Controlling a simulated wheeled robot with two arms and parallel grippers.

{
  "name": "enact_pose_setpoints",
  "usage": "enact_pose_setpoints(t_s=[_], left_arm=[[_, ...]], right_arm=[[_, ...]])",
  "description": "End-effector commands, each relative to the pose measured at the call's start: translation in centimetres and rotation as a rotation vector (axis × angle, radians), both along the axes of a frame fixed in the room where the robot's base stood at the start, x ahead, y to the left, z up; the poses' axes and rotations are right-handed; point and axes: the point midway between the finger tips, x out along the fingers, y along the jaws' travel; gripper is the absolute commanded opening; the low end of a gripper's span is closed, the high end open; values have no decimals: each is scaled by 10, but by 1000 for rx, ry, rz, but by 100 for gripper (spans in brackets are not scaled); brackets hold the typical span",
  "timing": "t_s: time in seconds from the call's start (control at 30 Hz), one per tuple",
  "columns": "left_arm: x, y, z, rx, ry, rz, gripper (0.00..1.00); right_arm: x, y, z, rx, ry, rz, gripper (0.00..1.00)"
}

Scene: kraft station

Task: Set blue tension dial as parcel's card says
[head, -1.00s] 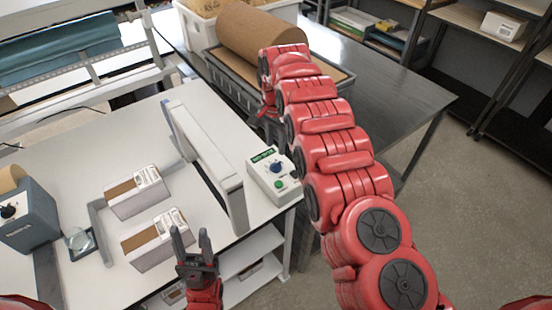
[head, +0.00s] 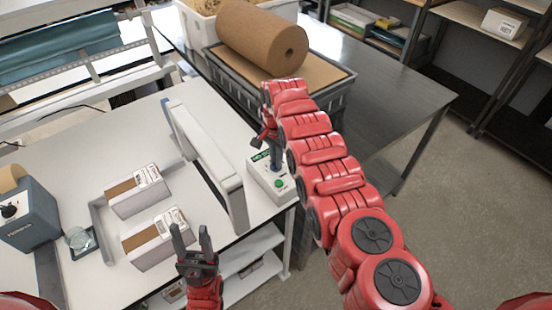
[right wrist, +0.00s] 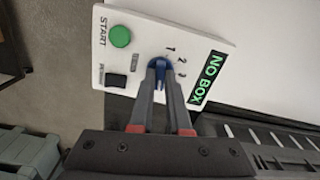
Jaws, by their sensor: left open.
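The control box (head: 258,178) stands at the table's right edge. In the right wrist view its panel (right wrist: 112,60) shows the blue dial (right wrist: 159,66), marks 1, 2 and 3, a green START button and a "NO BOX" display. My right gripper (right wrist: 160,72) reaches down over the dial, its fingers close on either side of it. The dial's exact setting is hidden. Two parcels, one farther back (head: 138,192) and one nearer (head: 155,240), lie on the table with small printed labels, too small to read. My left gripper (head: 191,236) is open and empty by the front edge.
A tall pale upright frame (head: 205,160) stands just left of the control box. A grey crate (head: 310,105) with a brown paper roll (head: 262,38) is on the metal table (head: 400,90) behind. A blue-grey dispenser (head: 27,215) stands at the left.

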Motion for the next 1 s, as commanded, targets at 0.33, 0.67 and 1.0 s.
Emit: enact_pose_setpoints(t_s=[0.33, 0.67, 1.0], left_arm=[[0, 0, 0, 0, 0, 0, 50], [0, 0, -5, 0, 0, 0, 50], [0, 0, -29, 0, 0, 0, 50]], right_arm=[[0, 0, 0, 0, 0, 2, 0], [2, -1, 0, 1, -4, 98, 0], [3, 0, -3, 0, -9, 382, 0]])
